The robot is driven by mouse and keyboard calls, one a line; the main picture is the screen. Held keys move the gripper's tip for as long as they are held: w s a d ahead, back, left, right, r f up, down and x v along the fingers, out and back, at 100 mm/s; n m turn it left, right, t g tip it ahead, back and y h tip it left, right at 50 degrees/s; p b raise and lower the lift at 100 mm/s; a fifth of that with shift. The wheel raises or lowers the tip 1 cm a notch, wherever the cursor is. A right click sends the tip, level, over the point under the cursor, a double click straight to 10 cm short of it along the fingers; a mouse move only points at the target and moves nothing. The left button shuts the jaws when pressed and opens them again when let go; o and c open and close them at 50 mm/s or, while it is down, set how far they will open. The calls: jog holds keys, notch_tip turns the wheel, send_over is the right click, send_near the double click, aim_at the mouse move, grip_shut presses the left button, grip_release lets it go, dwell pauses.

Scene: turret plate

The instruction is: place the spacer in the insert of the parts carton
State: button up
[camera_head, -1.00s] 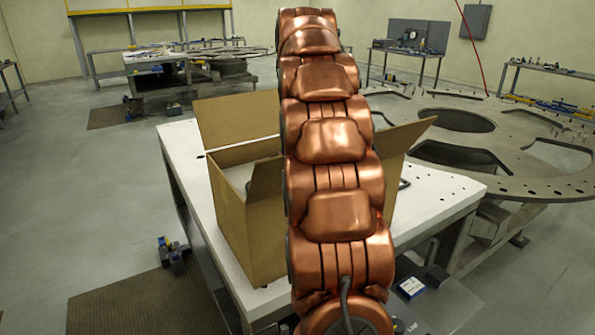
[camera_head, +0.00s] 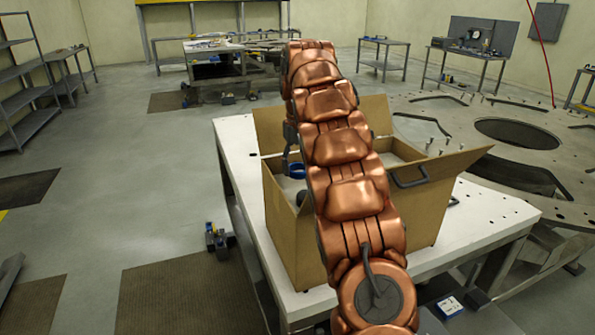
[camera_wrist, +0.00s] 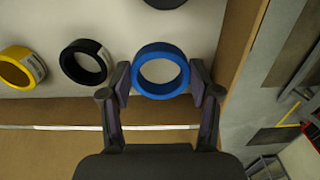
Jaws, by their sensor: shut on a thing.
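A blue ring (camera_wrist: 160,94), which looks like the spacer, is held between the two fingers of my gripper (camera_wrist: 160,82) in the wrist view. The blue ring (camera_head: 297,174) and part of my gripper (camera_head: 291,152) also show in the head view, at the left part of the open parts carton (camera_head: 283,232). The pale insert (camera_wrist: 110,22) lies below in the wrist view, with a carton wall (camera_wrist: 236,45) to the right of the ring. I cannot tell whether the ring touches the insert. My arm hides much of the carton's inside in the head view.
A black ring (camera_wrist: 84,80) and a yellow ring (camera_wrist: 8,76) lie left of my gripper in the wrist view. The carton's flaps stand open on a white table (camera_head: 238,150). A large round metal plate (camera_head: 450,108) is to the right.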

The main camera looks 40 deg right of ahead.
aim_at(296, 185)
jog(key=shift+w+a+f+p, duration=0.1)
jog(key=shift+w+a+p, duration=0.15)
jog(key=shift+w, duration=0.2)
jog(key=shift+s+f+p, duration=0.1)
jog(key=shift+f+p, duration=0.65)
jog(key=shift+f, duration=0.95)
jog(key=shift+f, duration=0.2)
jog(key=o, duration=1.3)
